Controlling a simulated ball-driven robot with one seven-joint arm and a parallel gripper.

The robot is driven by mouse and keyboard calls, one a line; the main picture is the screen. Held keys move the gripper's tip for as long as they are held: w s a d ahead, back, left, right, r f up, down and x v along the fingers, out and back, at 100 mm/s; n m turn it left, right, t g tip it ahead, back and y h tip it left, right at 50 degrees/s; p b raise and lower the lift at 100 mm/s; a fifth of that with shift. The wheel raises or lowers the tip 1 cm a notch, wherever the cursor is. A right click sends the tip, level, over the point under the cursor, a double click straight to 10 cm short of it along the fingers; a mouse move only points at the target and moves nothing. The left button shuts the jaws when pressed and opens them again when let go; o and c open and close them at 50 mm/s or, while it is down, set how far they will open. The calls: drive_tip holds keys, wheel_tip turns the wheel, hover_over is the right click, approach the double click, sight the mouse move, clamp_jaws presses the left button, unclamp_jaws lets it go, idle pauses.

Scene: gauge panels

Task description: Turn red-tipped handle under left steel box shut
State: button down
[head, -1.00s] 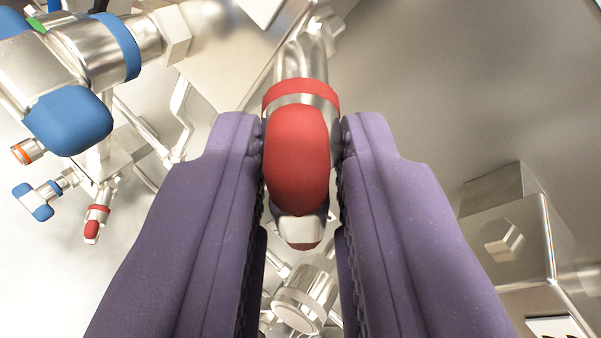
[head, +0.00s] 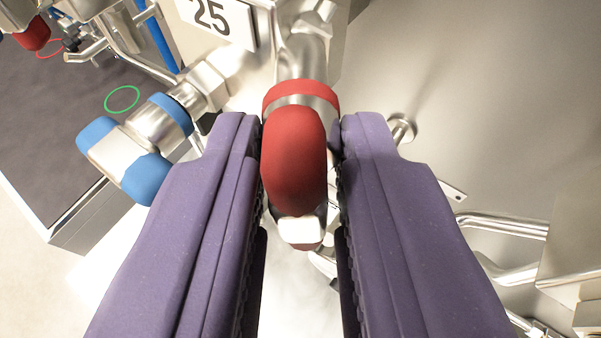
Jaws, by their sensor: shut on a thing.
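The red-tipped handle (head: 293,155) is in the middle of the head view, with a red band around its metal stem. My gripper (head: 301,150) has its two purple fingers on either side of the red tip and is shut on it. The handle's stem runs up to a steel fitting under a steel box (head: 262,45), which shows only in part at the top. The lower end of the handle is partly hidden between the fingers.
A blue-tipped valve (head: 135,150) stands close to the left finger. A plate marked 25 (head: 216,18) is at the top. Bent steel pipes (head: 505,225) lie at the right. A dark panel (head: 70,130) with a green ring (head: 122,98) is at the left.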

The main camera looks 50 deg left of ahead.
drive_tip(key=shift+f, duration=0.2)
drive_tip(key=c, duration=1.2)
unclamp_jaws()
drive_tip(key=shift+o, duration=0.2)
drive_tip(key=shift+r, duration=0.1)
drive_tip(key=v, duration=0.7)
drive_tip(key=shift+s+d, duration=0.2)
drive_tip(key=shift+d, duration=0.05)
drive_tip(key=shift+r, duration=0.15)
